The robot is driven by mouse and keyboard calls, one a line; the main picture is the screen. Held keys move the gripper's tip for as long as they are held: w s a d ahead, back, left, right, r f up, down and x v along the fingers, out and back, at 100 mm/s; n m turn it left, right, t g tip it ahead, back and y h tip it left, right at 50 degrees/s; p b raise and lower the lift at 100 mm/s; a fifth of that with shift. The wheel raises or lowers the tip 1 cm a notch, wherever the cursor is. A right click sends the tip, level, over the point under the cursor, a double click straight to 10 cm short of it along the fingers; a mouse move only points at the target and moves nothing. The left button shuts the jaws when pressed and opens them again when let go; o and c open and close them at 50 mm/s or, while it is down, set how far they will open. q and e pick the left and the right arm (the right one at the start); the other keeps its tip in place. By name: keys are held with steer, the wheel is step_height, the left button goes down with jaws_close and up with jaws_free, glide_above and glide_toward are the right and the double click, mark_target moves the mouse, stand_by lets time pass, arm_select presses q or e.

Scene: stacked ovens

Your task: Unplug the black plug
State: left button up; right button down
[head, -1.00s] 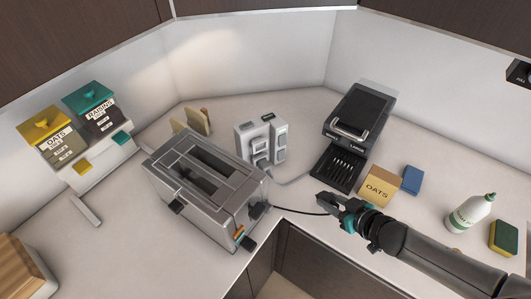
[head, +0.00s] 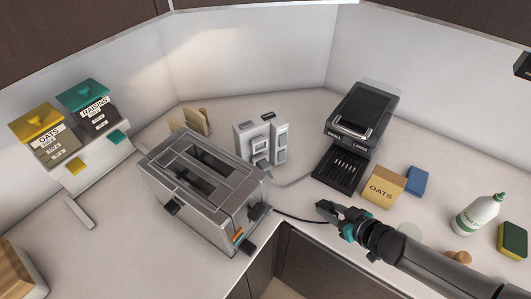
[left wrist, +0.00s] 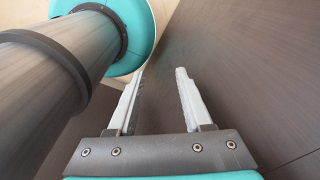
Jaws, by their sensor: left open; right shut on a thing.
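A black cable (head: 300,219) runs from the right side of the grey toaster (head: 205,181) to my right gripper (head: 327,209). My right gripper is shut at the cable's end, on what looks like the black plug; the fingers hide most of it. The gripper is over the counter, to the right of the toaster and apart from the white socket block (head: 262,143), which stands behind it to the left. My left gripper is outside the head view. In the left wrist view, the left gripper (left wrist: 160,75) is open and empty, beside dark brown panels.
A white bottle (head: 478,214) and a sponge (head: 513,241) are at the right. The counter's front edge and dark cabinets lie below.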

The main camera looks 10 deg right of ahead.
steer(key=shift+f+b, duration=0.35)
steer(key=shift+f, duration=0.3)
steer(key=shift+c, duration=2.2)
jaws_free()
